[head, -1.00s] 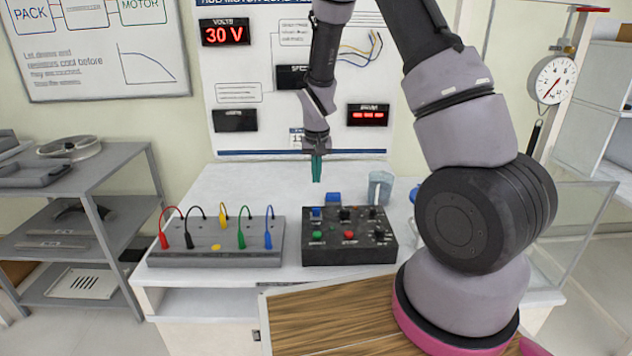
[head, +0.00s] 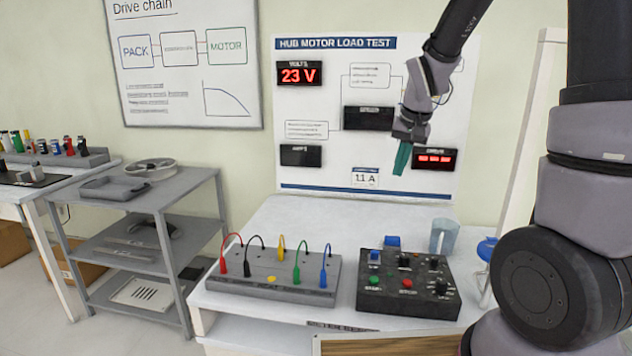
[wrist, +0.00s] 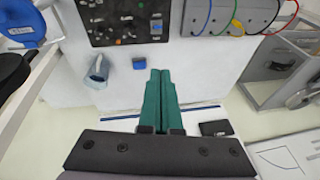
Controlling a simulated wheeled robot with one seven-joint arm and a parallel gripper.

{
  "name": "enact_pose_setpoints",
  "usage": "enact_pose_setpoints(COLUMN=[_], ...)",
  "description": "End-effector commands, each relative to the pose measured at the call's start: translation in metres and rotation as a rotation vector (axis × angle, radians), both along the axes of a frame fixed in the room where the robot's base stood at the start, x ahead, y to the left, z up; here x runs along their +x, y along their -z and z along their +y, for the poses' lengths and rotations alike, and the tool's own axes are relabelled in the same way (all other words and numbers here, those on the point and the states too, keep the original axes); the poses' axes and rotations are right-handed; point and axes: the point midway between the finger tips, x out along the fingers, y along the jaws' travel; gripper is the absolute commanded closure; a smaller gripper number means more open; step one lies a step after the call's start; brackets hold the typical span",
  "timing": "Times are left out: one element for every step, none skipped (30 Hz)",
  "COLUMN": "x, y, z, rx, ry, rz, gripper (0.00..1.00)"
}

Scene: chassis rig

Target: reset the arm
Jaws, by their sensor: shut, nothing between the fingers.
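My gripper (head: 401,158) is raised in front of the load test board (head: 365,179), above the back of the white bench. Its green fingers are together with nothing between them. In the wrist view the shut fingers (wrist: 159,78) point over the bench top, apart from the objects there. My upper arm and a large dark joint fill the right side of the head view.
The bench (head: 300,215) holds a grey terminal block (head: 262,284) with coloured leads, a black control box (head: 410,300), a blue block (head: 392,241) and a grey-blue mug (head: 444,236). A grey shelf (head: 150,205) stands left. The bench's back middle is clear.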

Motion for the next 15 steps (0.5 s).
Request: enact_pose_setpoints(x=[-0.013,-0.021,-0.032,-0.040,-0.049,-0.061,-0.070,-0.080,-0.092,-0.102,-0.112,-0.125,-0.134,-0.143,-0.154], y=[-0.024,-0.035,-0.049,-0.059,-0.069,-0.081,-0.090,-0.097,-0.108,-0.115,-0.121,-0.129,-0.134,-0.138,-0.143], z=[-0.005,-0.007,-0.010,-0.012,-0.014,-0.017,-0.018,-0.019,-0.022,-0.023,-0.024,-0.025,-0.026,-0.027,-0.027], rx=[0.018,0.028,0.040,0.047,0.055,0.065,0.072,0.078,0.086,0.092,0.097,0.103,0.106,0.109,0.114], ry=[0.011,0.014,0.020,0.024,0.027,0.031,0.035,0.037,0.041,0.043,0.046,0.048,0.049,0.051,0.053], rz=[-0.031,-0.043,-0.060,-0.074,-0.086,-0.105,-0.117,-0.131,-0.150,-0.163,-0.177,-0.196,-0.208,-0.221,-0.237], gripper=[1.00,1.00,1.00,1.00,1.00,1.00,1.00,1.00,1.00,1.00,1.00,1.00,1.00,1.00,1.00])
